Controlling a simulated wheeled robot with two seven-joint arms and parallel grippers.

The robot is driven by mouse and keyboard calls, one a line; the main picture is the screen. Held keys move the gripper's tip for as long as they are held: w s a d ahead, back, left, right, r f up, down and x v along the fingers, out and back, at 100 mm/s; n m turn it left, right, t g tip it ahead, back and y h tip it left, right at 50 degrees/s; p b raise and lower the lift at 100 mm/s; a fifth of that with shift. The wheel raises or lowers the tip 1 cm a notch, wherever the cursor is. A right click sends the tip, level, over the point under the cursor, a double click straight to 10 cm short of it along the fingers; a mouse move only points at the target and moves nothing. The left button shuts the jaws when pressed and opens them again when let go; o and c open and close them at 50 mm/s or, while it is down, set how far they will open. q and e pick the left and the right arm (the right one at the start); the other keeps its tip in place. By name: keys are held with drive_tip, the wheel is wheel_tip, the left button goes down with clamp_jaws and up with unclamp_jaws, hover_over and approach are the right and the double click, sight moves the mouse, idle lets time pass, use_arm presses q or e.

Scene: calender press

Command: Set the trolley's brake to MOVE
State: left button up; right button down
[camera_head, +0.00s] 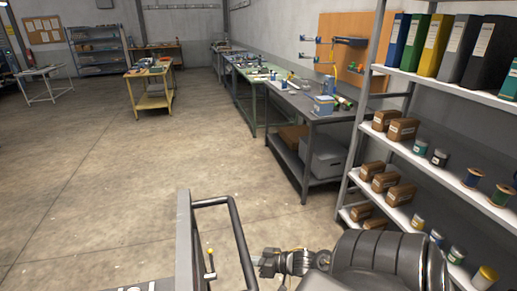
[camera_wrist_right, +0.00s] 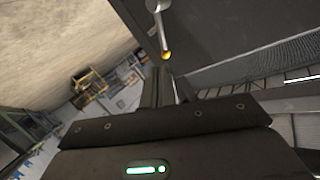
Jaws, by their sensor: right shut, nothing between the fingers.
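The trolley shows at the bottom middle of the head view as a grey upright panel (camera_head: 184,240) with a dark bar handle (camera_head: 238,232). Its brake lever (camera_head: 210,265) is a short rod with a yellow knob (camera_head: 210,252), standing nearly upright inside the handle loop. My right gripper (camera_head: 259,263) is just right of the handle bar and points left. In the wrist view its fingers (camera_wrist_right: 166,80) are shut and empty, with the yellow knob (camera_wrist_right: 166,55) just past the tips, seemingly apart from them. No brake marking is readable. My left gripper is out of view.
A shelf rack (camera_head: 354,170) with binders, boxes and spools stands close on the right. A grey workbench (camera_head: 310,108) is beyond it, and a yellow table (camera_head: 150,98) stands farther back. The floor (camera_head: 90,180) at left is open.

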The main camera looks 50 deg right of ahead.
drive_tip(key=v, duration=0.3)
drive_tip(key=shift+s+r, duration=0.1)
idle(0.6)
